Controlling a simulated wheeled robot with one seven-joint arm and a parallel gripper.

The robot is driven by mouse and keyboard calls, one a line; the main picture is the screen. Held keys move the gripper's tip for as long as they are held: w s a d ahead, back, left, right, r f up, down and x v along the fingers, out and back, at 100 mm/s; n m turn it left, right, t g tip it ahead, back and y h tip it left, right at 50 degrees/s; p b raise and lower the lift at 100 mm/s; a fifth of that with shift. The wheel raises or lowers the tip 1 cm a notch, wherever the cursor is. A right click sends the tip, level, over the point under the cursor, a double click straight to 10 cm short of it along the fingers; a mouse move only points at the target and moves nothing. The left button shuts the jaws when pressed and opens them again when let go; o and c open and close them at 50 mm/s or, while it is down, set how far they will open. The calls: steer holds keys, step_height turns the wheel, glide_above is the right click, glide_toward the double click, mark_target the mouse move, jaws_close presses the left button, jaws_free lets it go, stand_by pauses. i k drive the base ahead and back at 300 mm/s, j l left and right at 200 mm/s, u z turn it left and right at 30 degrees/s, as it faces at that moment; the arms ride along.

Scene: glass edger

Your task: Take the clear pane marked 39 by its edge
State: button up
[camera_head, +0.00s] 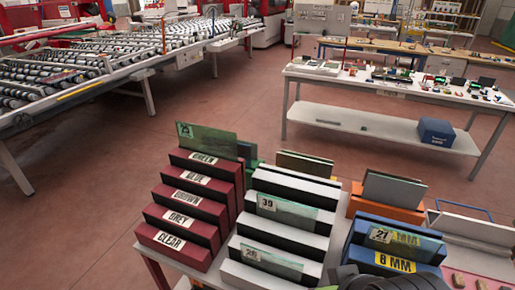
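The clear pane marked 39 (292,213) stands on edge in a slot of the white stepped rack (285,236), about midway along it. Its label is at its upper left, and its upper part shows above the slot while its lower edge is hidden. Another clear pane (275,263) with a label at its upper left stands in a nearer slot of the same rack. A dark rounded shape shows at the bottom edge, but no gripper fingers can be made out.
A dark red rack (186,208) stands left, with a green pane (207,142) at its back. A blue rack (393,248) stands right, holding a pane marked 21 (408,242). An orange block (384,206) with panes is behind it. Open floor (110,170) lies beyond the racks.

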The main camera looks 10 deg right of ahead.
mark_target(295, 215)
steer(key=i+j+u, duration=0.2)
steer(key=u, duration=0.15)
steer(key=i+j+u, duration=0.35)
steer(key=k+l, duration=0.05)
steer(key=k, duration=0.05)
